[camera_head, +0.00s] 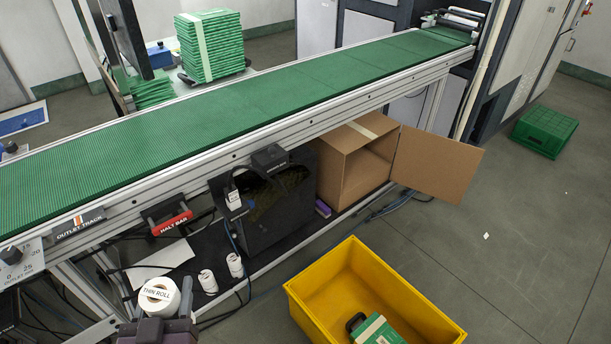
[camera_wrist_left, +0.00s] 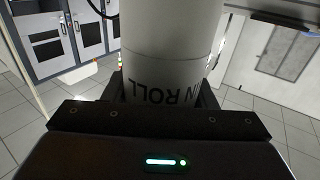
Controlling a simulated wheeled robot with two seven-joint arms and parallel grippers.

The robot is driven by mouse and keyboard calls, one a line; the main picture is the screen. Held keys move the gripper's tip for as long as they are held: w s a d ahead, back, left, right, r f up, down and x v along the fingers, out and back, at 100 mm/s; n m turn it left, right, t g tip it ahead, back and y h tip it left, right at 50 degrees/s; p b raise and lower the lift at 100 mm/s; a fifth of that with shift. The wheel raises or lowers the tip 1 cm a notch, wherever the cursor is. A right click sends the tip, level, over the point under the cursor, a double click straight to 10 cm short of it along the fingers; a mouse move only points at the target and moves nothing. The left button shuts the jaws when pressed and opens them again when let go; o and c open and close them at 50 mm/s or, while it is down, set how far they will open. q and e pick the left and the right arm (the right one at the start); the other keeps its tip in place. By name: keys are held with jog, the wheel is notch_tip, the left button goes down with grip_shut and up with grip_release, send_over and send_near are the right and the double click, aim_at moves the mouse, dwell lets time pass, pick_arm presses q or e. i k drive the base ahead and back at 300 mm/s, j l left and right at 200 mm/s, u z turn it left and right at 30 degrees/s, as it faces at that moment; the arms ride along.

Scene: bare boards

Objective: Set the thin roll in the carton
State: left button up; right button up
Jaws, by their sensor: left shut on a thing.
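The thin roll (camera_head: 159,295) is white, with its name printed on it, and shows at the lower left of the head view. My left gripper (camera_head: 172,312) is shut on it and holds it up in front of the conveyor's lower shelf. In the left wrist view the roll (camera_wrist_left: 170,45) fills the upper middle between the fingers, its lettering upside down. The brown cardboard carton (camera_head: 350,165) sits under the conveyor, right of the roll, with its opening facing right and one flap (camera_head: 437,163) swung out. My right gripper is not seen.
A yellow crate (camera_head: 312,308) with a green and white item (camera_head: 376,330) inside stands on the floor at the front. The green conveyor (camera_head: 250,110) runs above the carton. A dark box (camera_head: 272,215) and two small white rolls (camera_head: 208,281) are on the lower shelf.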

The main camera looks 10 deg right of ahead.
aim_at(365, 164)
jog(key=k+l, duration=0.55)
jog(key=l, duration=0.3)
jog(key=k+l, duration=0.3)
jog(key=i+l, duration=0.1)
jog(key=l, duration=0.35)
jog(key=i+l, duration=0.1)
jog(key=l, duration=0.4)
jog(key=i+l, duration=0.1)
jog(key=l, duration=0.35)
jog(key=i+l, duration=0.1)
jog(key=l, duration=0.4)
jog(key=i+l, duration=0.1)
jog(key=l, duration=0.35)
jog(key=i+l, duration=0.25)
jog(key=l, duration=0.15)
jog(key=i+l, duration=0.2)
jog(key=l, duration=0.2)
jog(key=i+l, duration=0.25)
jog(key=l, duration=0.15)
jog(key=i+l, duration=0.2)
jog(key=l, duration=0.2)
jog(key=i+l, duration=0.25)
jog(key=i, duration=1.2)
